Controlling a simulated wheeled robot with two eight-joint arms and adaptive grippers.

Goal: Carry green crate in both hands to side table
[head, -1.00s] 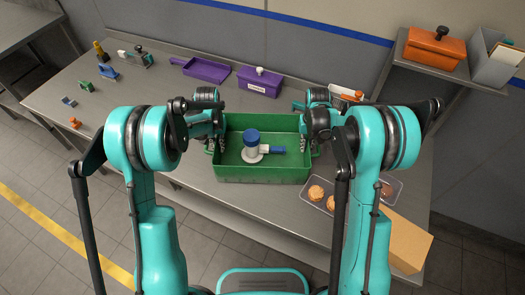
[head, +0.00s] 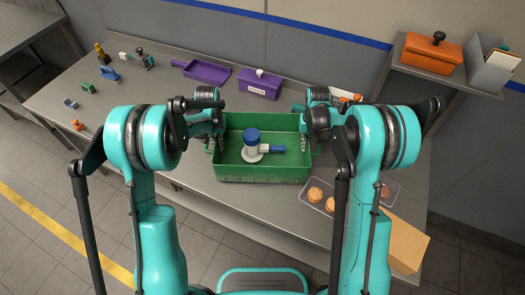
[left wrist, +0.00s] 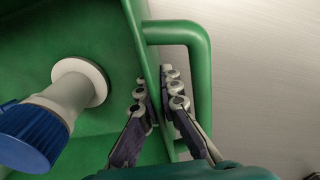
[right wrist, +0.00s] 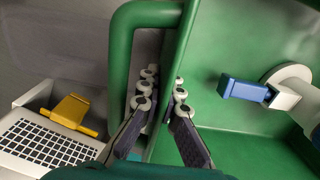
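The green crate (head: 262,172) is in the middle of the head view, over the front part of the metal worktop, between my arms. A white and blue cylindrical item (head: 252,147) with a blue side piece is inside it. My left gripper (left wrist: 158,98) is shut on the crate's side wall, one finger inside and one between wall and handle. My right gripper (right wrist: 164,98) is shut the same way on the opposite wall beside its handle. Whether the crate's bottom touches the worktop cannot be told. A side table (head: 20,28) stands at the far left.
A purple tray (head: 200,70) and purple box (head: 260,83) lie behind the crate. A clear tray of pastries (head: 325,200) and a cardboard box (head: 405,240) are at right. A raised shelf at right holds an orange box (head: 433,52). Small items line the worktop's left.

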